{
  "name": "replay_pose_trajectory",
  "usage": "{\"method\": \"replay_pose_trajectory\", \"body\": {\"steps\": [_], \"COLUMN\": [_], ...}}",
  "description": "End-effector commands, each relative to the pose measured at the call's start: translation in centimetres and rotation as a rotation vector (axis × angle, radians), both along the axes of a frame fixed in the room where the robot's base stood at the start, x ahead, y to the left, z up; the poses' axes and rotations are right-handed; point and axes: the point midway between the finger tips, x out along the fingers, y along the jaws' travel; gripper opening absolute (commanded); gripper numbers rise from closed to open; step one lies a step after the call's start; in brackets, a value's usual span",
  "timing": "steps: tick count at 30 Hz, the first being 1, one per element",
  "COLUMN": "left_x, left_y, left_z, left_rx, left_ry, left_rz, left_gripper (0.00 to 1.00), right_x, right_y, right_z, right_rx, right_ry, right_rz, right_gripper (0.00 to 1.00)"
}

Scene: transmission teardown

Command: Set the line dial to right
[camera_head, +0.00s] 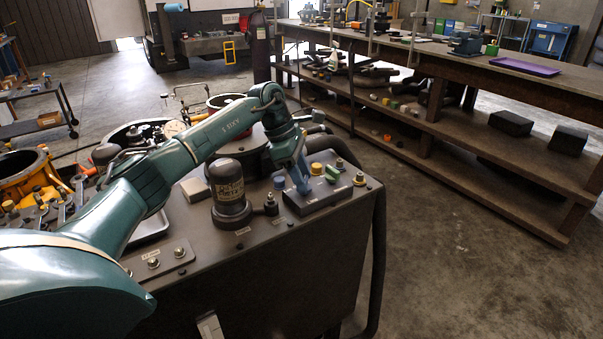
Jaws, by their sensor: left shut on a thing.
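My left arm reaches in from the left over the machine, and my left gripper (303,188) points down onto a small dark control box (321,201) on the right part of the machine's top. The gripper is shut on a small part at the box's top, which looks like the line dial. The fingers hide most of the dial, so I cannot tell which way it points. My right gripper is not in view.
A dark cylindrical motor (229,188) stands to the left. A long wooden workbench (480,75) is behind, with clear floor between.

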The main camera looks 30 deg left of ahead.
Motion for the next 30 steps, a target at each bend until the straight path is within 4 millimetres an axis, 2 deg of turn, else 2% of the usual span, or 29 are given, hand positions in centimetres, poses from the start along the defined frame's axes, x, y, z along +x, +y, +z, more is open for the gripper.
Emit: {"method": "replay_pose_trajectory", "body": {"steps": [15, 16, 24, 30], "left_x": [0.06, 0.06, 0.04, 0.03], "left_y": [-0.01, -0.01, 0.0, 0.02], "left_z": [0.11, 0.11, 0.06, 0.04], "left_rx": [0.0, 0.0, 0.001, 0.0], "left_ry": [-0.003, -0.003, -0.002, -0.001], "left_rz": [-0.025, -0.025, -0.023, -0.022], "left_gripper": [0.19, 0.42, 0.64, 0.64], "right_x": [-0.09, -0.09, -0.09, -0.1], "right_y": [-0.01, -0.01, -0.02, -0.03], "right_z": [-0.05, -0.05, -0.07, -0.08], "right_rx": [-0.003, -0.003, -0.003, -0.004], "right_ry": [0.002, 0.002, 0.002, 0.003], "right_rz": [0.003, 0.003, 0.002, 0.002], "right_gripper": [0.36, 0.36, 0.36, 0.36]}}
